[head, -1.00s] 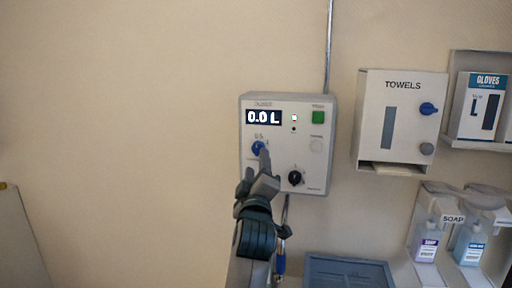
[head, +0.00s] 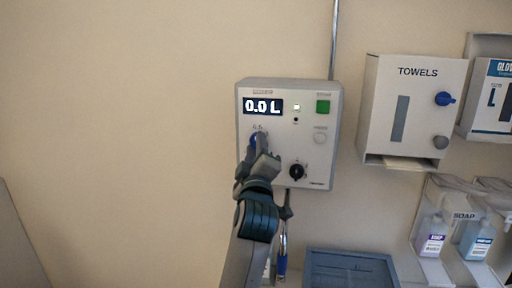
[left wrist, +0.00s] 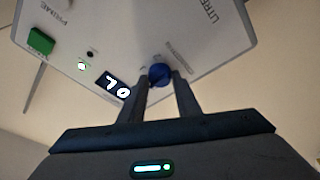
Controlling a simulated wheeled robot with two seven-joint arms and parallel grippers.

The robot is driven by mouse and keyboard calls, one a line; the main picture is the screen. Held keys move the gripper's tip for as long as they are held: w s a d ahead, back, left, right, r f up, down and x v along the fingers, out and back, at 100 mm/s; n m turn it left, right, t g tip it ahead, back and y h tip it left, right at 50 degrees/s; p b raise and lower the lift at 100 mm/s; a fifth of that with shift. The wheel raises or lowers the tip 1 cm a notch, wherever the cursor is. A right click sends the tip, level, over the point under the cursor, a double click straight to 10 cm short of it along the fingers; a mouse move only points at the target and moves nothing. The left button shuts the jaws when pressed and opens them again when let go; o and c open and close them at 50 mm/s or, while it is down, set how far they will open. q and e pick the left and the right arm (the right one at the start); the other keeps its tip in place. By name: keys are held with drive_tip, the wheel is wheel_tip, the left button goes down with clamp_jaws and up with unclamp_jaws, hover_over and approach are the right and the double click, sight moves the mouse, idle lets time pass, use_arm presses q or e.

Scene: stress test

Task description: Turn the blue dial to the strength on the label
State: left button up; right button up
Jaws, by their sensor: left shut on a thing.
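A pale wall unit (head: 315,160) carries a display (head: 263,106) reading 0.0 L, a green button (head: 323,106), a pale button (head: 320,138), a black knob (head: 297,172) and the blue dial (head: 253,139). Small print above the dial looks like 0.5, but I cannot read it surely. My left gripper (head: 262,146) is at the dial and hides most of it. In the left wrist view, the blue dial (left wrist: 159,74) sits between the two fingertips (left wrist: 161,82), which are shut on it. The dial's pointer setting cannot be made out. My right gripper is not in view.
A towel dispenser (head: 385,135) with its own blue knob (head: 445,98) hangs to the right. Soap bottles (head: 432,238) and a glove box (head: 495,95) are farther right. A blue-grey tray (head: 350,256) is below. The wall to the left is clear.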

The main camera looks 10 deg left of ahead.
use_arm(q)
drive_tip(key=shift+c, duration=1.4)
